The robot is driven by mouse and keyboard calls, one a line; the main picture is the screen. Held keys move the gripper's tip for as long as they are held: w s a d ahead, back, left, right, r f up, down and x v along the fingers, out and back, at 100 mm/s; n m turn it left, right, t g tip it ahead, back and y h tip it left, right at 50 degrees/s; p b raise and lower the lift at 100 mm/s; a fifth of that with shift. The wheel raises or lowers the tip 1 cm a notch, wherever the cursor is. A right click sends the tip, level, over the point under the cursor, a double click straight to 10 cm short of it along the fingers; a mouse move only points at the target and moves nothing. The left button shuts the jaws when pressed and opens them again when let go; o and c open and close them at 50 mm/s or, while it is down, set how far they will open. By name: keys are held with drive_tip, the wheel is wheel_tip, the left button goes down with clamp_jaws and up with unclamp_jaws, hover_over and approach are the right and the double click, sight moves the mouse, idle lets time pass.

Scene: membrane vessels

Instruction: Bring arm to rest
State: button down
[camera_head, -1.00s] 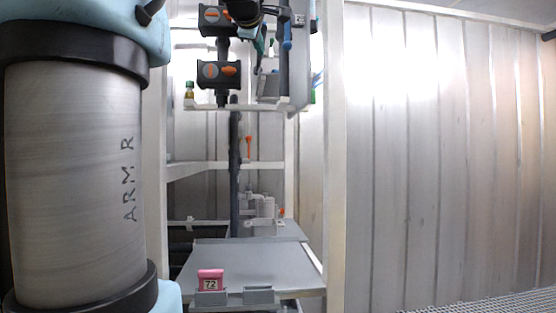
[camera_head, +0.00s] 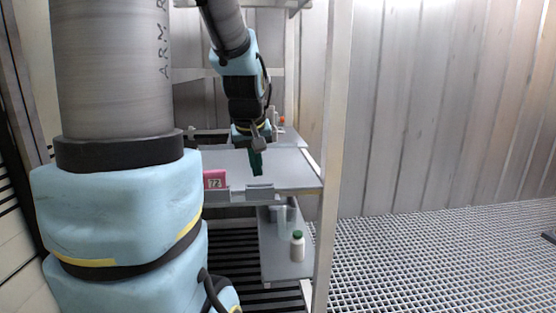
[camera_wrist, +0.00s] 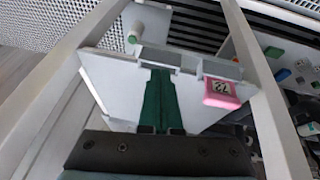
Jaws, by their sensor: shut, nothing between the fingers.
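My gripper (camera_head: 257,172) hangs fingers-down from my blue and black arm, over the grey shelf (camera_head: 287,165) in the head view. In the wrist view its green fingers (camera_wrist: 160,75) lie together, shut and empty, above the same shelf (camera_wrist: 110,80). A pink block marked 72 (camera_head: 215,180) sits in a grey holder at the shelf's front edge, left of my fingers in the head view. The block also shows in the wrist view (camera_wrist: 222,90), to the right of my fingers. The fingers hide part of the shelf.
A second grey holder (camera_head: 260,192) beside the block is empty. A white bottle with a green cap (camera_head: 298,246) stands on a lower shelf. A white frame post (camera_head: 330,150) rises right of the shelves. The grated floor (camera_head: 430,265) at the right is mostly clear.

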drive_tip(key=s+a+f+m+g, duration=0.2)
drive_tip(key=s+f+m+g, duration=0.1)
drive_tip(key=s+f, duration=0.8)
wheel_tip(320, 180, up, 14)
drive_tip(key=s+p, duration=0.1)
drive_tip(key=p, duration=1.2)
drive_tip(key=shift+s+d, duration=0.15)
drive_tip(key=shift+d, duration=0.05)
drive_tip(key=shift+r, duration=0.1)
